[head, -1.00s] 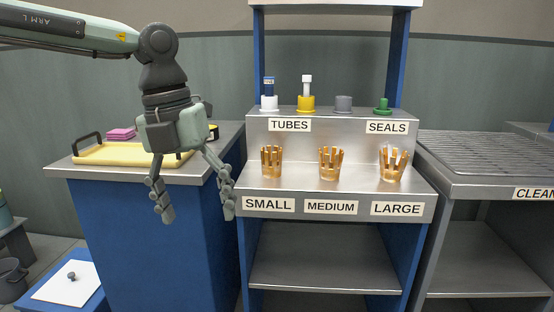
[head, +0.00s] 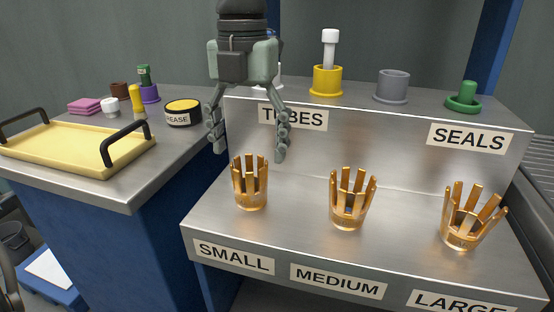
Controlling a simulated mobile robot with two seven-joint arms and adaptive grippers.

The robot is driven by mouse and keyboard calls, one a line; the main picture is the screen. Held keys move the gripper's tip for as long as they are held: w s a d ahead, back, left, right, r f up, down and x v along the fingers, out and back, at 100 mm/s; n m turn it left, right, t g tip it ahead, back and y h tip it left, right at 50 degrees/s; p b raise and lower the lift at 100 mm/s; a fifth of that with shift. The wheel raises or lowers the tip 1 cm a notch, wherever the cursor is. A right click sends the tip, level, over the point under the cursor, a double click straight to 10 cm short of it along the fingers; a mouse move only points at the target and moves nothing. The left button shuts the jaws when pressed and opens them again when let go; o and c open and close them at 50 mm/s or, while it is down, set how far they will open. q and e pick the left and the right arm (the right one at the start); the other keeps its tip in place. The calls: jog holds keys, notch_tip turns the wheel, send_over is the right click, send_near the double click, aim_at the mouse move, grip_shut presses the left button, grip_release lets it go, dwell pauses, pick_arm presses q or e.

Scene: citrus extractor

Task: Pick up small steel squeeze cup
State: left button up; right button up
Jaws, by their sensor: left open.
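The small squeeze cup (head: 250,190) stands upright on the lower steel shelf above the SMALL label (head: 233,257). It looks orange-gold rather than steel grey, with upright finger-like prongs. My left gripper (head: 249,151) points down with its fingers spread, one to each side of the cup's line in the picture. It is open and empty, above the cup's prongs and apart from them. How far it is from the cup in depth is hard to tell. My right gripper is out of view.
Similar medium (head: 349,205) and large (head: 466,225) cups stand to the right. The upper ledge holds a yellow holder (head: 326,82), a grey holder (head: 392,87) and a green seal piece (head: 464,98). A yellow tray (head: 75,150) and grease tin (head: 184,112) are on the left counter.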

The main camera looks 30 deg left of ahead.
aim_at(251, 180)
pick_arm(q)
jog(key=shift+w+f, duration=0.1)
jog(key=shift+w, duration=0.2)
jog(key=shift+f, duration=0.4)
jog(key=f, duration=0.5)
jog(key=shift+s+a+f, duration=0.15)
jog(key=shift+s+f, duration=0.1)
jog(key=shift+s, duration=0.05)
jog(key=shift+w+f, duration=0.1)
jog(key=shift+f, duration=0.5)
jog(key=c, duration=1.6)
jog(key=shift+r, duration=0.1)
jog(key=shift+c, duration=0.5)
jog(key=shift+r, duration=0.1)
